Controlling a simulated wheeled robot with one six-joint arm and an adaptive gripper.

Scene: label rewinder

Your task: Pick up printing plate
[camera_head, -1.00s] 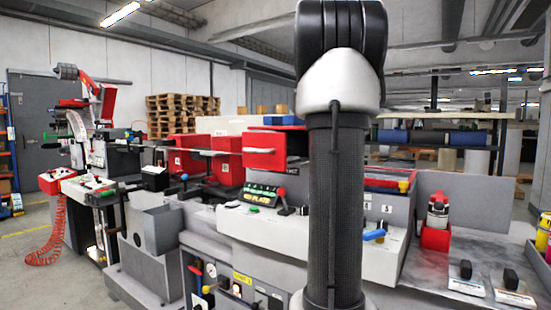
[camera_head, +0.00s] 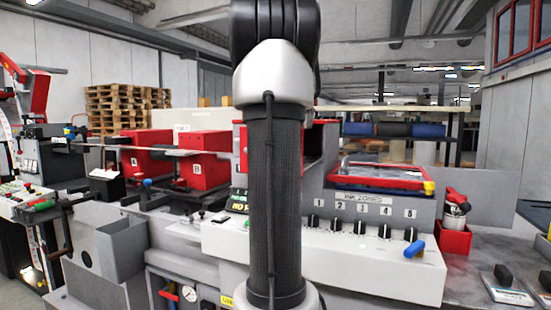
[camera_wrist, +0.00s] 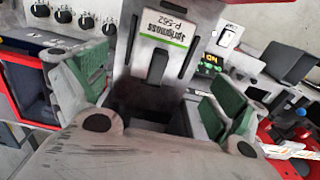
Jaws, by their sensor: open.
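My gripper (camera_wrist: 160,78) shows in the wrist view with its two green-padded fingers spread apart, nothing clamped between them. Beyond and between the fingers is a grey plate-like part with a white label (camera_wrist: 165,33) reading P-562 upside down and a black grip or slot (camera_wrist: 157,67). I cannot tell whether it touches the fingers. In the head view two flat plates with black knobs, a near one (camera_head: 507,285) and one at the right edge (camera_head: 545,276), lie on the grey table. My gripper is not visible in the head view.
The white ink zones panel (camera_head: 360,240) with several black knobs and a blue handle (camera_head: 415,249) stands at centre right. A red holder (camera_head: 454,240) stands beside it. Red boxes (camera_head: 205,160) are left of my arm. A partly hidden lit display (camera_head: 239,203) sits behind my arm.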

